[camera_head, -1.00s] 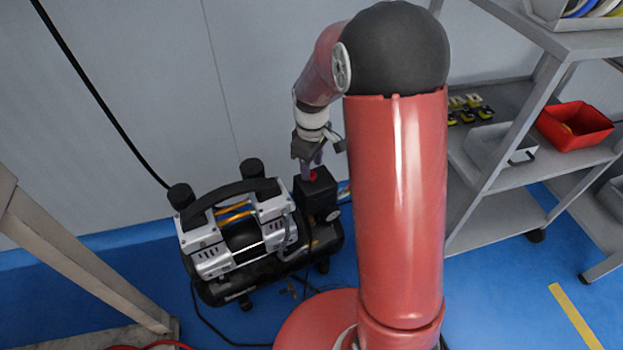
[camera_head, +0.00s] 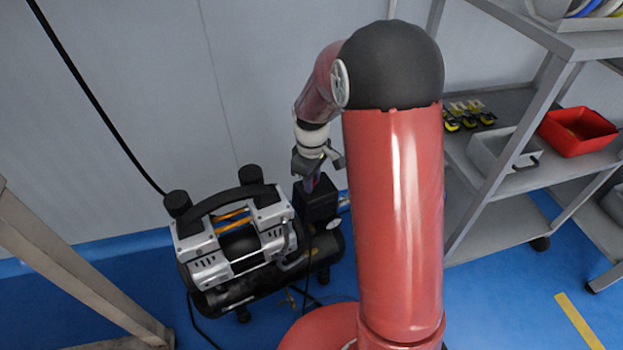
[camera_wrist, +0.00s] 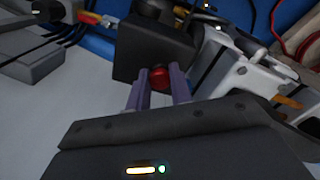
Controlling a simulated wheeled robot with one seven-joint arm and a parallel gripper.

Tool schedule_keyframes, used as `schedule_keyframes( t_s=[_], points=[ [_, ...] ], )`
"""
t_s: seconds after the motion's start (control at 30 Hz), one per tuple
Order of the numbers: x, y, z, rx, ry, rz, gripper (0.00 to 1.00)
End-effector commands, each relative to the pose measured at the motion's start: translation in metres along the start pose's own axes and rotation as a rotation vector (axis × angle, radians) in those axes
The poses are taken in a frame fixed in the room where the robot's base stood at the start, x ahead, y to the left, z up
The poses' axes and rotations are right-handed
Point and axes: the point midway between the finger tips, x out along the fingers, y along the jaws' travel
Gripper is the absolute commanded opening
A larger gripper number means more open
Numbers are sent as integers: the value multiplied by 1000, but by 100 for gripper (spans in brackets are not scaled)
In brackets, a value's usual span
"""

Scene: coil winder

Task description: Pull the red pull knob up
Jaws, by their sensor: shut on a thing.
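The red pull knob (camera_wrist: 160,78) sits on the black box (camera_wrist: 150,48) of the air compressor, between my fingers in the wrist view. My gripper (camera_wrist: 159,88) has its two purple-grey fingers shut on the knob from either side. In the head view my gripper (camera_head: 311,182) points down onto the top of the black box (camera_head: 316,206). The knob is almost wholly hidden by the fingers there. I cannot tell how far the knob stands out from the box.
The compressor (camera_head: 240,240) with a black handle and silver heads stands on the blue floor by the grey wall. A shelf rack (camera_head: 500,195) with a red bin (camera_head: 577,131) stands at the right. A table leg (camera_head: 70,270) is at the left.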

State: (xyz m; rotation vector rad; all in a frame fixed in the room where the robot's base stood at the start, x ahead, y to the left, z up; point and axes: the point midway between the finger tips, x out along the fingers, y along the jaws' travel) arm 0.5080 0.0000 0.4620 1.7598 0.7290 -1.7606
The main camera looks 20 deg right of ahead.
Motion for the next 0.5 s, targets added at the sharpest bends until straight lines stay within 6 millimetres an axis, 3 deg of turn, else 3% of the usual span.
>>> schedule_keyframes(
  t_s=[0.5],
  points=[
    [-7, 0, 0, 0, 1, 1, 1]
  ],
)
